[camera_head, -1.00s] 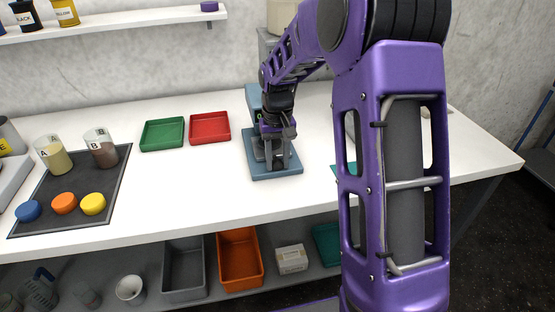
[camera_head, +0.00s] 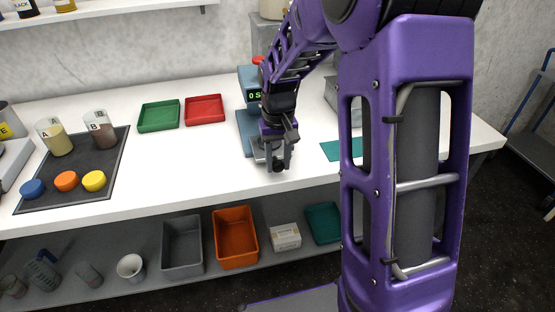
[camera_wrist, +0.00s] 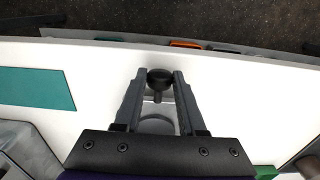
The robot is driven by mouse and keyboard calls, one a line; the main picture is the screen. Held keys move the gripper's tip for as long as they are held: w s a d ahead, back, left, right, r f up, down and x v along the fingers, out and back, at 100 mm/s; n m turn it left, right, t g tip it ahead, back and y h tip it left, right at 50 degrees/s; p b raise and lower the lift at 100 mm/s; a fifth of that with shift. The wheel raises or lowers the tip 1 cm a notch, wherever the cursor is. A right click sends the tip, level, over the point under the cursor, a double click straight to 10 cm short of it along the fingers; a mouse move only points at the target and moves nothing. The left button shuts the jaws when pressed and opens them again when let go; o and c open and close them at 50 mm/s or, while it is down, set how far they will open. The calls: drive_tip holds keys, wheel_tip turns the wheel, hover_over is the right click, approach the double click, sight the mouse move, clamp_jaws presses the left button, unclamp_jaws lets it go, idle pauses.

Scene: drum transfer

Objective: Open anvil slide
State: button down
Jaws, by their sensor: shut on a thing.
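The blue press (camera_head: 246,120) stands on the white bench, partly hidden behind my arm. Its grey anvil slide (camera_head: 258,154) sticks out at the front of the press base, and it also shows in the wrist view (camera_wrist: 157,124). My gripper (camera_head: 279,164) points down in front of the press near the bench's front edge. It is shut on the slide's black knob (camera_wrist: 159,78), which sits between the fingertips in the wrist view. My arm and gripper hide part of the slide and base.
A green tray (camera_head: 159,116) and a red tray (camera_head: 205,109) lie left of the press. A teal mat (camera_head: 342,150) lies to its right. A dark mat (camera_head: 110,172) with beakers and coloured discs is far left. Bins stand on the shelf below, including an orange one (camera_head: 236,238).

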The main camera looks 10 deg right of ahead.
drive_tip(key=shift+s, duration=0.2)
drive_tip(key=c, duration=0.5)
unclamp_jaws()
wheel_tip(320, 180, up, 18)
drive_tip(key=p, duration=0.2)
drive_tip(key=shift+f+p, duration=0.25)
drive_tip(key=shift+p, duration=0.1)
